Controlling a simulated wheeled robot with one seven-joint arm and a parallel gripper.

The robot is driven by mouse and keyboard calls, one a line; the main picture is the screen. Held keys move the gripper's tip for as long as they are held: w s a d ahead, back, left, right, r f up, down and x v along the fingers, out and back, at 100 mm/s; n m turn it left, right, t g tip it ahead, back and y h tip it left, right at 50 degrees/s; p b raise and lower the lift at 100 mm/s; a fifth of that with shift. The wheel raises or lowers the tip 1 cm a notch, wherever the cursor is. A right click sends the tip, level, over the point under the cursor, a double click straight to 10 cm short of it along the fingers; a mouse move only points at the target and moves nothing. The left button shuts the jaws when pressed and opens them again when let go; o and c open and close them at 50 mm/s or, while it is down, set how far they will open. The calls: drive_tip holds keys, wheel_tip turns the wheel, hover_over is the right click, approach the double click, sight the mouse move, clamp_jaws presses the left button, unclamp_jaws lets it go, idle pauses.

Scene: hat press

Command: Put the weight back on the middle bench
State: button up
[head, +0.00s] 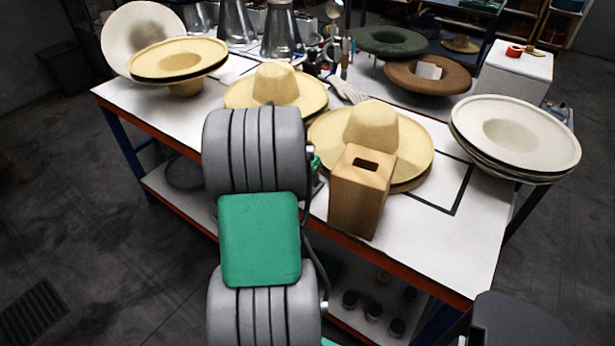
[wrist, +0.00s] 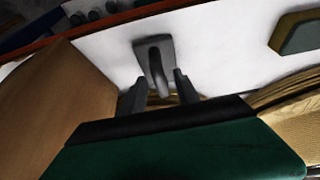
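The weight (wrist: 152,52) looks like a grey block with a loop handle. In the wrist view it appears to rest on the white top of the bench (wrist: 215,45), which also shows in the head view (head: 455,250). My gripper (wrist: 160,92) is open, with its two dark fingers apart on either side of the weight's handle. Gaps show between handle and fingers, so I see no grip. In the head view my arm hides the gripper and the weight.
A tall tan wooden box (head: 360,195) stands close by, at left in the wrist view (wrist: 55,105). Straw hats (head: 375,135) sit beside it, and pale hats (head: 515,135) at the right end. Clear bench top lies at front right.

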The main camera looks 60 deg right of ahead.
drive_tip(key=s+b+v, duration=0.1)
drive_tip(key=v, duration=1.1)
drive_tip(key=w+a+n+t, duration=0.2)
drive_tip(key=w+a+n, duration=0.4)
drive_tip(key=w+a, duration=0.5)
drive_tip(key=w+a+n+t+y, duration=0.25)
drive_tip(key=a+n, duration=0.55)
drive_tip(key=a, duration=1.2)
drive_tip(key=s+a+f+n+y, duration=0.2)
drive_tip(key=a+n, duration=0.4)
drive_tip(key=a, duration=0.7)
drive_tip(key=shift+s, duration=0.6)
drive_tip(key=shift+a, duration=0.1)
